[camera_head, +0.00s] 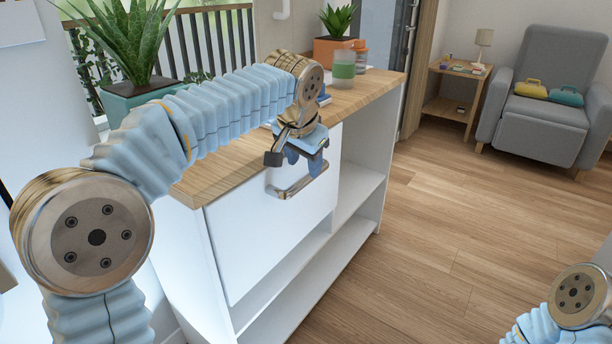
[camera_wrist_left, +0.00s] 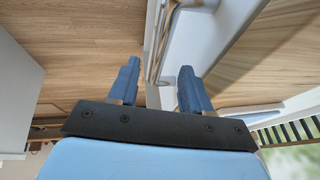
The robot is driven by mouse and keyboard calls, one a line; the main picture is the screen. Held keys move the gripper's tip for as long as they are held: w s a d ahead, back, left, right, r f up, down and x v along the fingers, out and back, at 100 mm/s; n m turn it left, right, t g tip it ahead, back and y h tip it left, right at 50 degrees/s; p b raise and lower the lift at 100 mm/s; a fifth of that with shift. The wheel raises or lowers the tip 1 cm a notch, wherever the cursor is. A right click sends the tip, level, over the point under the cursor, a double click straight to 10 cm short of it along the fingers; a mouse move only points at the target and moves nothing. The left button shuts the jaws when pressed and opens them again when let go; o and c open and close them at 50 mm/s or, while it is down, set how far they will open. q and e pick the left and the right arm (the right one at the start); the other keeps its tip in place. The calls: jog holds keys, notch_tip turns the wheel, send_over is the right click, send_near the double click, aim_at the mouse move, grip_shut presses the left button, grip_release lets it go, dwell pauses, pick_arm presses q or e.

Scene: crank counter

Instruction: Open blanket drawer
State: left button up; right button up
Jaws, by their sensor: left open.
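The drawer has a white front (camera_head: 262,226) under the wooden countertop and looks shut. Its metal bar handle (camera_head: 300,182) is on the upper part of the front. My left gripper (camera_head: 305,164) is open at the handle, with its blue fingers pointing down toward the bar. In the left wrist view, the handle (camera_wrist_left: 157,52) shows in the gap between the fingertips (camera_wrist_left: 159,68), nearer the left finger. I cannot tell if a finger touches it. The white drawer front (camera_wrist_left: 215,30) lies beyond the right finger. My right gripper is out of view; only part of that arm shows.
Open white shelves (camera_head: 352,205) are beside the drawer. The wooden floor (camera_head: 455,215) is clear; a grey armchair (camera_head: 548,105) stands far right.

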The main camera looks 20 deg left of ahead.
aim_at(307, 177)
pick_arm(q)
jog(key=x, duration=0.5)
jog(key=shift+c, duration=0.3)
grip_shut()
